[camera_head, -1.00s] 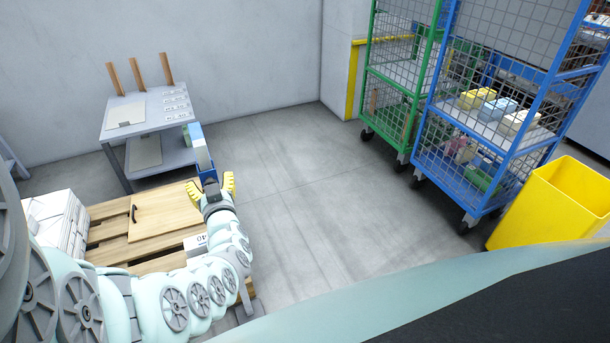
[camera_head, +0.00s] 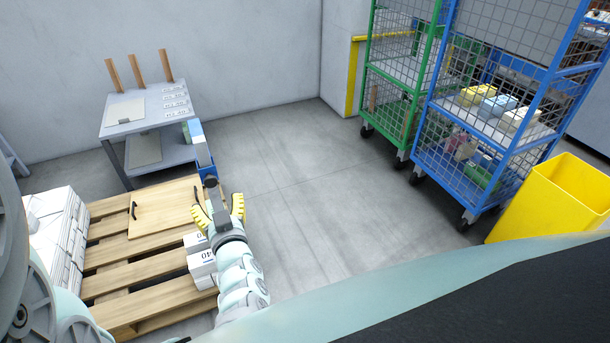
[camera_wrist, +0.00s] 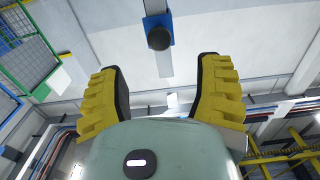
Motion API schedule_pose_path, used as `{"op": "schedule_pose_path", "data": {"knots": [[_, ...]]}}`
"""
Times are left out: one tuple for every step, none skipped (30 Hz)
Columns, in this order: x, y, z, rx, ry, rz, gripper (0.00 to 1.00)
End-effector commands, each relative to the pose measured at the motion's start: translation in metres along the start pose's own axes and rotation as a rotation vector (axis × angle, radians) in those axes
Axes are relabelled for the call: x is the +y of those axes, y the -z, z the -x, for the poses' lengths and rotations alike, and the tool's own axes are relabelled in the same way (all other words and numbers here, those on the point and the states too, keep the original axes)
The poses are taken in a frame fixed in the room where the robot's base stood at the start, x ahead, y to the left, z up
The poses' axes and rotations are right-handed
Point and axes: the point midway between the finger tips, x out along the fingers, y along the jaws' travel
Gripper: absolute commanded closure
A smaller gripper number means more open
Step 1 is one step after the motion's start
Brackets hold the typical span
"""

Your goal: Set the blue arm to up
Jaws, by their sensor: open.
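A blue block with a dark round knob (camera_wrist: 158,34) sits on a grey bar at the top middle of the wrist view. A blue part (camera_head: 207,171) shows beside the grey table in the head view, below pale upright panels. I cannot tell the blue arm's setting from these views. My gripper (camera_head: 218,196) is open, its yellow ribbed fingers apart, near the blue part and above the pallet's right edge. In the wrist view my gripper (camera_wrist: 160,68) has an empty gap, with the knob beyond the fingertips. A dark grey bar shows between the fingers in the head view.
A wooden pallet (camera_head: 140,296) carries a board with a handle (camera_head: 160,208), white stacks (camera_head: 50,230) and numbered blocks (camera_head: 202,262). A grey table (camera_head: 150,120) stands behind. Green (camera_head: 432,55) and blue (camera_head: 437,108) cage carts and a yellow bin (camera_head: 555,205) stand right. The middle floor is clear.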

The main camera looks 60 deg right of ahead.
Motion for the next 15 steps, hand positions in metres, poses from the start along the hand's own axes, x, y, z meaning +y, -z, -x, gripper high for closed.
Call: {"op": "schedule_pose_path", "data": {"knots": [[0.002, -0.001, 0.008, -0.002, -0.004, 0.001, 0.34], [0.002, -0.001, 0.011, -0.002, -0.004, 0.001, 0.34], [0.002, -0.001, 0.015, -0.002, -0.005, 0.001, 0.34], [0.002, -0.001, 0.018, -0.002, -0.005, 0.001, 0.34], [0.002, -0.001, 0.021, -0.002, -0.005, 0.001, 0.34], [0.002, -0.001, 0.024, -0.002, -0.005, 0.001, 0.34], [0.002, -0.001, 0.025, -0.001, -0.005, 0.001, 0.34], [0.002, 0.000, 0.026, -0.001, -0.004, 0.001, 0.34], [0.002, 0.000, 0.028, 0.000, -0.004, 0.001, 0.34], [0.002, 0.000, 0.028, 0.001, -0.004, 0.001, 0.34], [0.001, 0.000, 0.029, 0.001, -0.003, 0.001, 0.34], [0.001, 0.000, 0.029, 0.001, -0.003, 0.002, 0.34], [0.001, 0.001, 0.029, 0.001, -0.003, 0.002, 0.34], [0.001, 0.001, 0.029, 0.001, -0.003, 0.002, 0.34], [0.001, 0.001, 0.029, 0.001, -0.003, 0.002, 0.34]]}}
